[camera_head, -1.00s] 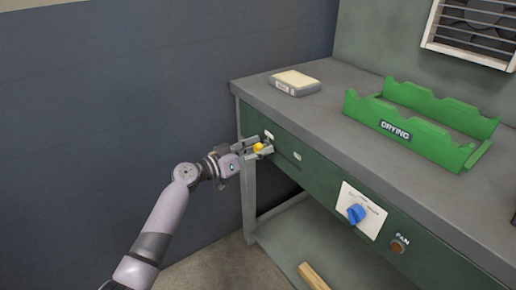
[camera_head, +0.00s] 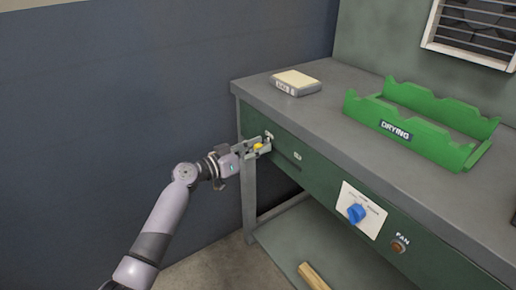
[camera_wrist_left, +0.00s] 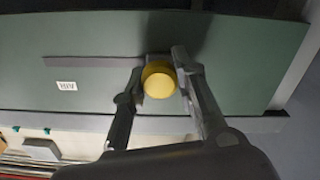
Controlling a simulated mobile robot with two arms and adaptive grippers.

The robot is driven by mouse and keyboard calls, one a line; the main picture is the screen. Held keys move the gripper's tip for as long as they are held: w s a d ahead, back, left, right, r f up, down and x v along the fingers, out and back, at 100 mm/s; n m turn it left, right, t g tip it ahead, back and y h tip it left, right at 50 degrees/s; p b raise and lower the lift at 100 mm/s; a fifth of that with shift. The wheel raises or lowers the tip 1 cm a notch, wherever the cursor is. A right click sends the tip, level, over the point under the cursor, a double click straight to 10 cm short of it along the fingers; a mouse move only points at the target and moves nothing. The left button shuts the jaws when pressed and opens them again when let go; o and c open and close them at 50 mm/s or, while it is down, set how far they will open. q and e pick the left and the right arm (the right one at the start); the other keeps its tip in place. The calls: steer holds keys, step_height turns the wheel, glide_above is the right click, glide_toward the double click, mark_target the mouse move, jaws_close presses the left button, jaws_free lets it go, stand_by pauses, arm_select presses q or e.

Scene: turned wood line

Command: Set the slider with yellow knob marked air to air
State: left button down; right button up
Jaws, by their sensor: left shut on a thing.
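The slider's yellow knob (camera_head: 258,147) is at the left part of the green bench front; it also shows in the left wrist view (camera_wrist_left: 159,79). A dark slot (camera_wrist_left: 92,62) runs from the knob leftward in the wrist view. My left gripper (camera_head: 260,147) is shut on the knob, with one finger on each side of it in the wrist view (camera_wrist_left: 158,80). A small white label (camera_wrist_left: 66,86) sits near the slot's far end; its lettering is too small to read surely. My right gripper is out of view.
On the bench top (camera_head: 330,110) are a grey box with a cream top (camera_head: 296,83) and a green drying rack (camera_head: 430,140). A blue dial (camera_head: 356,213) and a fan button (camera_head: 399,243) are farther right. A wood piece (camera_head: 313,277) lies on the lower shelf.

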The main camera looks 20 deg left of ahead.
mark_target(298, 167)
arm_select(q)
steer(key=shift+d, duration=0.1)
steer(key=s+d, duration=0.2)
steer(key=d, duration=0.1)
steer(key=s+d+p, duration=0.1)
steer(key=s+d, duration=0.1)
steer(key=s+d+p, duration=0.1)
steer(key=s+d, duration=0.2)
steer(key=shift+d+r, duration=0.1)
steer(key=shift+d, duration=0.25)
steer(key=shift+s+d, duration=0.3)
steer(key=shift+d, duration=0.2)
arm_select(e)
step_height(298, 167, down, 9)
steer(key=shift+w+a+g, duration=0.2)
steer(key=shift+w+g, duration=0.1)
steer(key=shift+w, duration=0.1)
arm_select(q)
steer(key=c, duration=1.5)
jaws_free()
steer(key=shift+s+d, duration=0.1)
steer(key=shift+o, duration=1.1)
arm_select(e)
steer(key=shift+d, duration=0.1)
